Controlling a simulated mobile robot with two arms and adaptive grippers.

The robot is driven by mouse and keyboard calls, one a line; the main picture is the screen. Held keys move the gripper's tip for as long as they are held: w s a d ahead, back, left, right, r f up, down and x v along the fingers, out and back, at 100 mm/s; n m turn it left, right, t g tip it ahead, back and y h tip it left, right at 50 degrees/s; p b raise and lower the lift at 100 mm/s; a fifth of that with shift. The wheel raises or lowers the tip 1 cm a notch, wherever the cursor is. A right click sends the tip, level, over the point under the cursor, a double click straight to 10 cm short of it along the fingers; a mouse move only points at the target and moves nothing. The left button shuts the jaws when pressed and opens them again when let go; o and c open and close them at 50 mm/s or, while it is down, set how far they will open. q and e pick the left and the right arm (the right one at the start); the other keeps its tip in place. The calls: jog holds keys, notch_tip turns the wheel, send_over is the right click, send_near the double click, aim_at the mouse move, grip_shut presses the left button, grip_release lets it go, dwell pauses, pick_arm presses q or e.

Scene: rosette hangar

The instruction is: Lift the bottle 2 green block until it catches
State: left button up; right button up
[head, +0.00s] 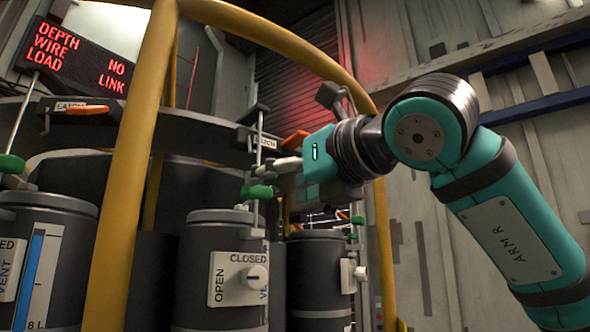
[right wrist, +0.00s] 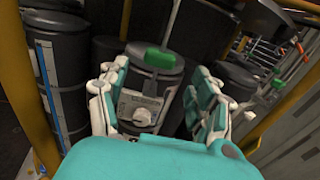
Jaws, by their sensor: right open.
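A green block (head: 257,192) sits on a thin upright rod above the middle dark bottle (head: 225,240), which bears a white valve plate (head: 238,279) marked OPEN and CLOSED. No number shows on this bottle. My right gripper (head: 284,175) is beside and slightly above this block, at its right in the head view. In the right wrist view the block (right wrist: 160,57) appears beyond and between my spread fingers (right wrist: 155,98), touching neither as far as I can see. The right gripper is open and empty. My left gripper is not in view.
Other green blocks stand at the far left (head: 12,164) and over the right bottle (head: 357,220). An orange latch (head: 296,140) is close above my right gripper. Yellow hoop rails (head: 133,170) surround the bottles.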

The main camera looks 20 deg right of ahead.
aim_at(261, 191)
jog(key=shift+p+x, duration=1.35)
jog(key=shift+x, duration=1.4)
jog(key=shift+b, duration=0.4)
